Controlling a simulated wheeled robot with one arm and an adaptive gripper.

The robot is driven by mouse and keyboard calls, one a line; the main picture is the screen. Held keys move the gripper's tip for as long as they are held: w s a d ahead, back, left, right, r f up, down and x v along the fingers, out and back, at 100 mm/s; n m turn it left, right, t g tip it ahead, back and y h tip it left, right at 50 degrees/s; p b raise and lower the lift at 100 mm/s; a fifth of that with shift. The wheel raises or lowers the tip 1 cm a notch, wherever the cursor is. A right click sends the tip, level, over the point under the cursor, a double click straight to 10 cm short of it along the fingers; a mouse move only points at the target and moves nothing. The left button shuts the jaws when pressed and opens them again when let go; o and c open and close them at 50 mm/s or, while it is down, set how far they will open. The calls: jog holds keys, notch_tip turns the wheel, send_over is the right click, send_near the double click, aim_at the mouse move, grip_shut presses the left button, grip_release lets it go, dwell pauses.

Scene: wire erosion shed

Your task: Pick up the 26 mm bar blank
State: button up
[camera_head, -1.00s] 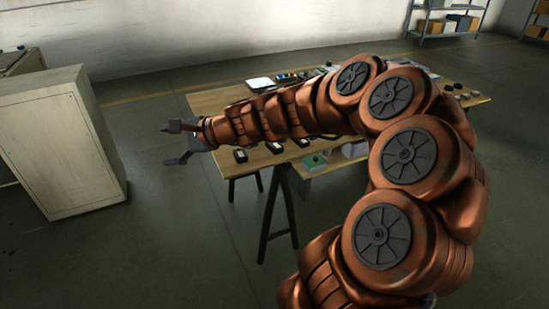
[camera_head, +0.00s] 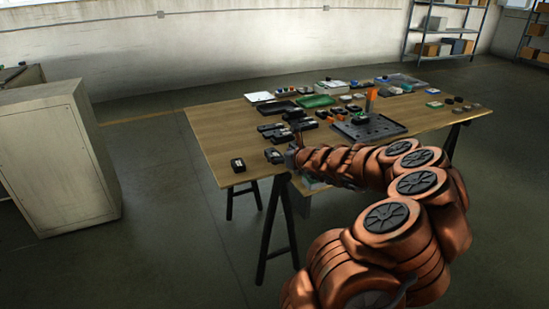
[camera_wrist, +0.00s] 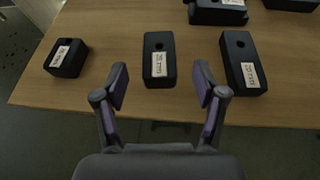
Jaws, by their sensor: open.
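Several black labelled blocks lie on the table; the labels are too small to read, so I cannot tell which is the 26 mm bar blank. In the wrist view a narrow black block (camera_wrist: 159,60) lies straight ahead, roughly centred between my fingers. A shorter block (camera_wrist: 67,58) is to the left and a longer one (camera_wrist: 243,62) to the right. My gripper (camera_wrist: 161,84) is open and empty at the table's near edge; I cannot tell its height. In the head view my gripper (camera_head: 292,151) is small and partly hidden by my arm.
The wooden table (camera_head: 222,135) carries more black blocks (camera_head: 273,130), a green tray (camera_head: 317,101), a dark perforated plate (camera_head: 352,134) and an orange upright item (camera_head: 371,96). A cabinet (camera_head: 50,150) stands at left. Floor between cabinet and table is clear.

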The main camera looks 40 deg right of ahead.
aim_at(275, 154)
jog(key=shift+b+x, duration=0.35)
jog(key=shift+x, duration=2.3)
jog(key=shift+r, duration=0.1)
grip_shut()
